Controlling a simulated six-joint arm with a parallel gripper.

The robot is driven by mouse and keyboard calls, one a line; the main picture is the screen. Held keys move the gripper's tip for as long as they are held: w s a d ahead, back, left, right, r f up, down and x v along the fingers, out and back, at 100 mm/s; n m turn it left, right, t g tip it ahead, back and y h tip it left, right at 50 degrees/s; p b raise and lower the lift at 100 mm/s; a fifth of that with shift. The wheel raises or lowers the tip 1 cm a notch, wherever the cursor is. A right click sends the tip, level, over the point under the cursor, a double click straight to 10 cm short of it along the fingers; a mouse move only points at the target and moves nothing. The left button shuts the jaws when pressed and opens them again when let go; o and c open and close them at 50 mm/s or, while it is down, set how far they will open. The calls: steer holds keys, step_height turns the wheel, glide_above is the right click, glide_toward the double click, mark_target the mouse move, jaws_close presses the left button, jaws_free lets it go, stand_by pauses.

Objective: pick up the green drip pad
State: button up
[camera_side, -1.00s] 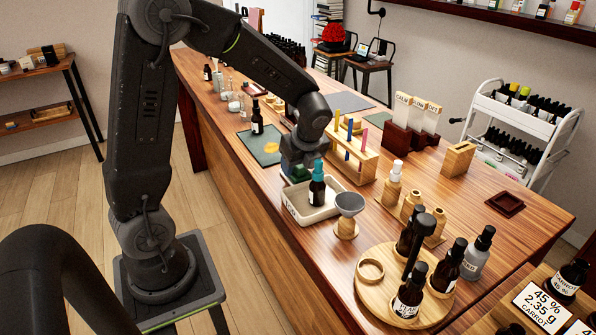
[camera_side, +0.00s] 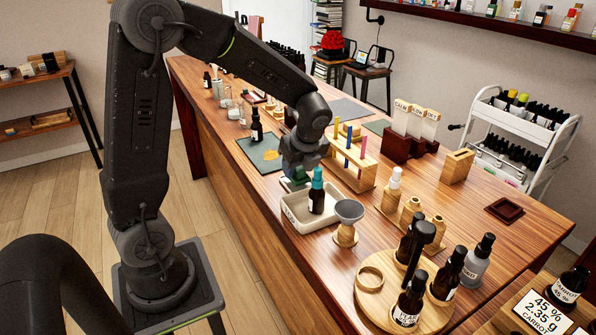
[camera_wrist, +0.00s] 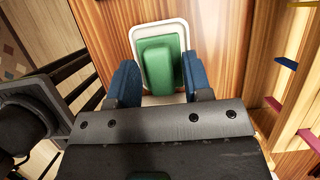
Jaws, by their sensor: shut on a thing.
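The green drip pad (camera_wrist: 158,65) shows in the wrist view as a green slab with a raised middle block, between the two blue fingers of my gripper (camera_wrist: 161,82). My gripper is shut on it. Behind the pad is a pale-rimmed tray (camera_wrist: 176,25). In the side view my gripper (camera_side: 297,176) is low at the back end of the cream tray (camera_side: 293,217), and only a little green of the pad (camera_side: 288,184) shows under it. I cannot tell whether the pad touches the tray floor.
A dark bottle with a teal cap (camera_side: 317,195) stands in the tray, close to my gripper. A wooden rack with coloured sticks (camera_side: 352,172) is just to the right. A grey funnel on a wooden stand (camera_side: 348,213) and a round wooden tray of bottles (camera_side: 377,307) are in front.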

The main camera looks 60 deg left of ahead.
steer(key=r, duration=0.3)
steer(key=shift+s+a+r, duration=0.1)
steer(key=shift+s+a, duration=0.15)
steer(key=shift+a, duration=0.05)
steer(key=s+a+r, duration=0.6)
steer(key=s+a, duration=0.1)
steer(key=s, duration=0.1)
steer(key=shift+a+r, duration=0.2)
